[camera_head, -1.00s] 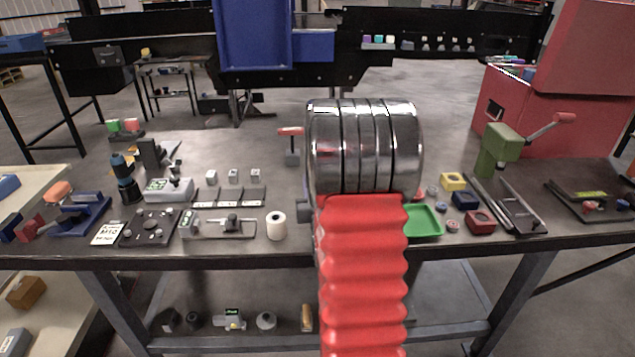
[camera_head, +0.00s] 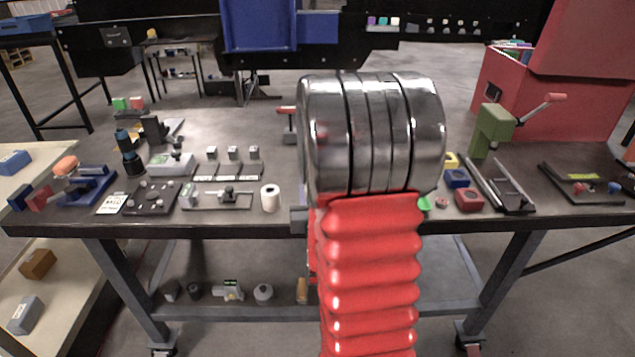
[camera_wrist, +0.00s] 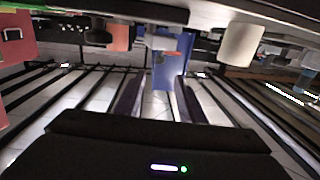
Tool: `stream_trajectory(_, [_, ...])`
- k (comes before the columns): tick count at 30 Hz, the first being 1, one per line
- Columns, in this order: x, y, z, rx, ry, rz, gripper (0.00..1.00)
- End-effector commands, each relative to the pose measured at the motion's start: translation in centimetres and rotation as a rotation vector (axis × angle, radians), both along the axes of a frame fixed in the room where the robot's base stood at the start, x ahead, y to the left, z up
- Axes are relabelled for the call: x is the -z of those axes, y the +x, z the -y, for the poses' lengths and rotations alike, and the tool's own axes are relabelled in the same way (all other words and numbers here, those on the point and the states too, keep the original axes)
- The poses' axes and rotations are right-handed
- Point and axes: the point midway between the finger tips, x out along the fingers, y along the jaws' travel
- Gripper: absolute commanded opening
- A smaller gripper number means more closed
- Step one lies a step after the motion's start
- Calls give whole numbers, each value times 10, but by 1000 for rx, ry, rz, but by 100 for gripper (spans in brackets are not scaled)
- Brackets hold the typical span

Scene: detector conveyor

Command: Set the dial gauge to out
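I cannot pick out the dial gauge with certainty. A small grey instrument with a green display (camera_head: 172,163) stands on the left half of the bench, with a small dark upright stand (camera_head: 155,130) behind it. My gripper (camera_wrist: 158,100) shows in the wrist view as two dark fingers standing apart, with nothing visible between them. In the head view my red arm and its metal rings hide the gripper. The wrist view looks upside down, with the bench surface along its top edge and a white roll (camera_wrist: 240,44) standing on it.
The white roll (camera_head: 270,198) also shows near the bench's front edge (camera_head: 240,224), left of my arm. A green press (camera_head: 492,128) and a red cabinet (camera_head: 560,90) stand at the right. Several small blocks stand left of centre. My arm hides the bench middle.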

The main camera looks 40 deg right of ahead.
Motion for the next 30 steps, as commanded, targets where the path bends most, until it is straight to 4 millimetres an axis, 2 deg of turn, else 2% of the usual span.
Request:
stream_trajectory(7, [0, -1, 1, 2, 0, 0, 36])
stream_trajectory(13, [-2, 3, -4, -9, 11, -12, 22])
stream_trajectory(16, [-5, 11, -14, -33, 30, -36, 15])
stream_trajectory(22, [-13, 30, -51, -113, 99, -126, 1])
stream_trajectory(30, [-24, 40, -117, -232, 193, -285, 0])
